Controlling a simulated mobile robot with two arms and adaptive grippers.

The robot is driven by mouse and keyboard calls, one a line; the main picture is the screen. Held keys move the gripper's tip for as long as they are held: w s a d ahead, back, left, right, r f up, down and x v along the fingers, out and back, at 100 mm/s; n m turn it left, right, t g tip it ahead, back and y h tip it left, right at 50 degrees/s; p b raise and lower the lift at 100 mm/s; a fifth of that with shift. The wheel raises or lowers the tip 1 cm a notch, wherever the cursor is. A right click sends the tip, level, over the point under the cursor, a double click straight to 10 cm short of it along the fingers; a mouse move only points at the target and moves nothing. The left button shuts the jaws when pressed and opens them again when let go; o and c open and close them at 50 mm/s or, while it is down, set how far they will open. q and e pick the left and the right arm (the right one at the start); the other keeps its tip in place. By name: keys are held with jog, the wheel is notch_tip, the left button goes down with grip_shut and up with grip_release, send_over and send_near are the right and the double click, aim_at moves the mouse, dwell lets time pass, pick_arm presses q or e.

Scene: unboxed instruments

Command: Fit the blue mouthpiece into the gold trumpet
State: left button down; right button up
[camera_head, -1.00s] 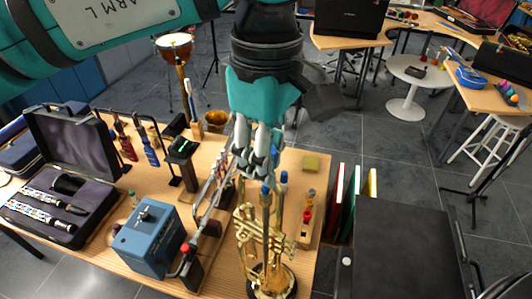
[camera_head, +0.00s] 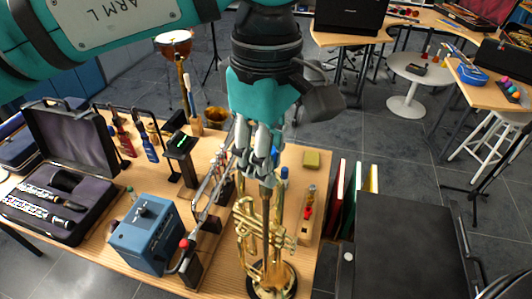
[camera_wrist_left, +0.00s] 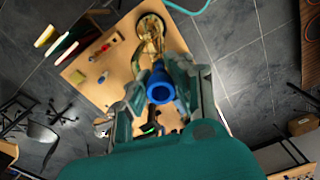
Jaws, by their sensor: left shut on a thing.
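The gold trumpet (camera_head: 276,236) stands upright, bell down, on a dark round base (camera_head: 284,285) near the front of the table. My left gripper (camera_head: 262,176) points down right above its upper end. In the left wrist view the left gripper (camera_wrist_left: 161,95) is shut on the blue mouthpiece (camera_wrist_left: 160,86), whose round open cup faces the camera. The trumpet (camera_wrist_left: 151,32) shows just beyond it. In the head view the fingers hide the mouthpiece, so I cannot tell how far it sits in the trumpet's pipe. My right gripper is not in view.
A blue box (camera_head: 147,236) and a stand holding a silver instrument (camera_head: 205,195) are left of the trumpet. An open clarinet case (camera_head: 68,165) lies farther left. A small wooden tray (camera_head: 308,214) and a blue-capped item (camera_head: 284,173) are close on the right.

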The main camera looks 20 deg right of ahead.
pick_arm(q)
jog(key=c, duration=1.1)
grip_release()
notch_tip(320, 180, up, 12)
jog(key=shift+f, duration=0.1)
